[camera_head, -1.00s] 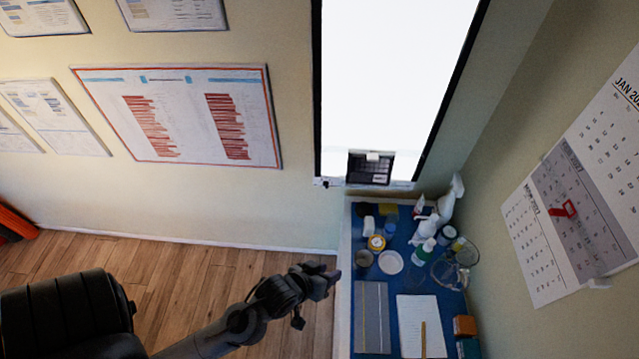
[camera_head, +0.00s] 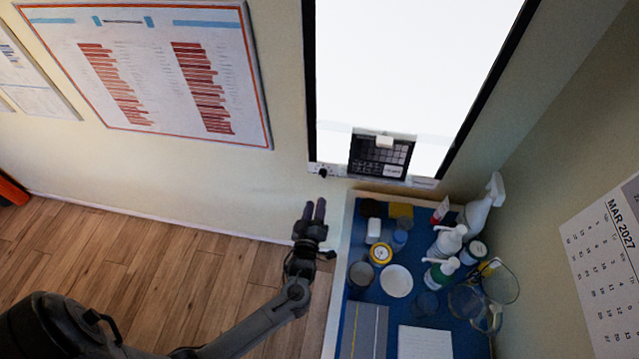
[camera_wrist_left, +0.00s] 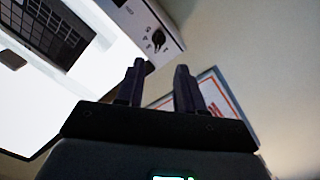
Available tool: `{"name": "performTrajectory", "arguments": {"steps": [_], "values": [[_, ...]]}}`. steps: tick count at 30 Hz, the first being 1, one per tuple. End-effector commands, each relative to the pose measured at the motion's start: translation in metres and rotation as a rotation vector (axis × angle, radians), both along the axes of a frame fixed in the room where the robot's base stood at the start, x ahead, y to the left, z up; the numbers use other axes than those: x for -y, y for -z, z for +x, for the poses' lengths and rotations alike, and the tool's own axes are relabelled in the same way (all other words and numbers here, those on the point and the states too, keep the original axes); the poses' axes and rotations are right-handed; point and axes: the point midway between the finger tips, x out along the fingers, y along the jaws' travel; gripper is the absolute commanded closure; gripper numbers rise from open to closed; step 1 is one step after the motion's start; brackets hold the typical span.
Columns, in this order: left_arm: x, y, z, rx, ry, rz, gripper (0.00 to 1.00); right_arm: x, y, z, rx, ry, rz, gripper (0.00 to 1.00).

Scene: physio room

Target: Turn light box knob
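The lit light box (camera_head: 410,75) hangs on the wall at the top of the head view. Its small dark knob (camera_head: 322,173) sits at the lower left corner of its bottom strip. The knob (camera_wrist_left: 158,39) also shows near the top of the left wrist view, on the white strip beside small markings. My left gripper (camera_head: 314,207) points up toward the knob, below it and apart from it. In the left wrist view its two fingers (camera_wrist_left: 158,78) stand apart with nothing between them. My right gripper is out of view.
A dark chart card (camera_head: 380,156) is clipped to the light box's lower edge. A blue-topped table (camera_head: 350,300) below holds bottles, jars and a glass jug (camera_head: 475,307). A framed chart (camera_head: 150,75) hangs left. Wooden floor (camera_head: 150,250) is clear beneath the arm.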

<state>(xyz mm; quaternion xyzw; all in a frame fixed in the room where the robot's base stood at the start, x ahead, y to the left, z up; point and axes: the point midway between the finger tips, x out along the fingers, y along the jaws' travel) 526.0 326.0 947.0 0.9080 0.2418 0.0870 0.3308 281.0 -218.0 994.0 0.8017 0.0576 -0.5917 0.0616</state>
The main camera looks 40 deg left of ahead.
Motion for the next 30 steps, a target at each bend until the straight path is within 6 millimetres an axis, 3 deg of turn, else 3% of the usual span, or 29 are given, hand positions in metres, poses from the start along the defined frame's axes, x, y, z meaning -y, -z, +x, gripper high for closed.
{"name": "performTrajectory", "arguments": {"steps": [18, 30], "values": [[-0.044, -0.001, 0.077, 0.001, 0.000, 0.002, 0.63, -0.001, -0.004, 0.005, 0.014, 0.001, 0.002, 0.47], [-0.050, -0.001, 0.086, 0.000, 0.000, 0.000, 0.63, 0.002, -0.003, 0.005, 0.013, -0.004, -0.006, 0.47]]}}
